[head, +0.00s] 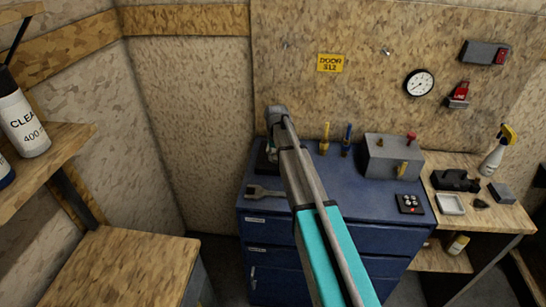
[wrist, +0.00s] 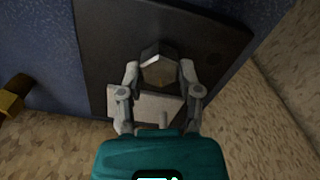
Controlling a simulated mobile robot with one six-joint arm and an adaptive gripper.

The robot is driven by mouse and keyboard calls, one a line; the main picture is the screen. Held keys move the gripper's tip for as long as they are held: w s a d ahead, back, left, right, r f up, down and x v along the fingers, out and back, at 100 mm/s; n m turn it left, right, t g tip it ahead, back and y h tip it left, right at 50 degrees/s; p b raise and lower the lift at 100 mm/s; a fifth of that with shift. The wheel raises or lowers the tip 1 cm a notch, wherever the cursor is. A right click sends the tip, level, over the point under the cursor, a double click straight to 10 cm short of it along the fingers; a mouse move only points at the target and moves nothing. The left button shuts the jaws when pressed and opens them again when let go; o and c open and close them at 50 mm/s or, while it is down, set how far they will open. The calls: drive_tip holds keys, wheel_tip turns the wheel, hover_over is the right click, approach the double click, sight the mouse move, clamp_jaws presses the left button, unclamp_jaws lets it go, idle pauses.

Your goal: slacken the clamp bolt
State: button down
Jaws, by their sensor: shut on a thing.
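The clamp bolt (wrist: 158,66) shows in the wrist view as a metal hex head above a dark plate (wrist: 99,60). My gripper (wrist: 160,74) has one finger on each side of the head and is shut on it. A pale block (wrist: 144,104) lies behind the fingers, partly hidden by them. In the head view my arm reaches to the back left of the blue cabinet (head: 275,206), over the dark plate (head: 262,163). There my arm covers the bolt and most of the plate.
A grey wrench-like tool (head: 268,192) lies on the cabinet near its left edge. Yellow (head: 325,138) and blue (head: 347,138) upright handles stand right of my arm, then a grey box (head: 390,157) and a button panel (head: 410,204). The back wall is close behind.

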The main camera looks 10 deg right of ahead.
drive_tip(key=shift+m, duration=0.6)
drive_tip(key=shift+c, duration=1.4)
unclamp_jaws()
drive_tip(key=s+a+n, duration=0.1)
drive_tip(key=s, duration=2.8)
drive_tip(key=shift+s, duration=0.3)
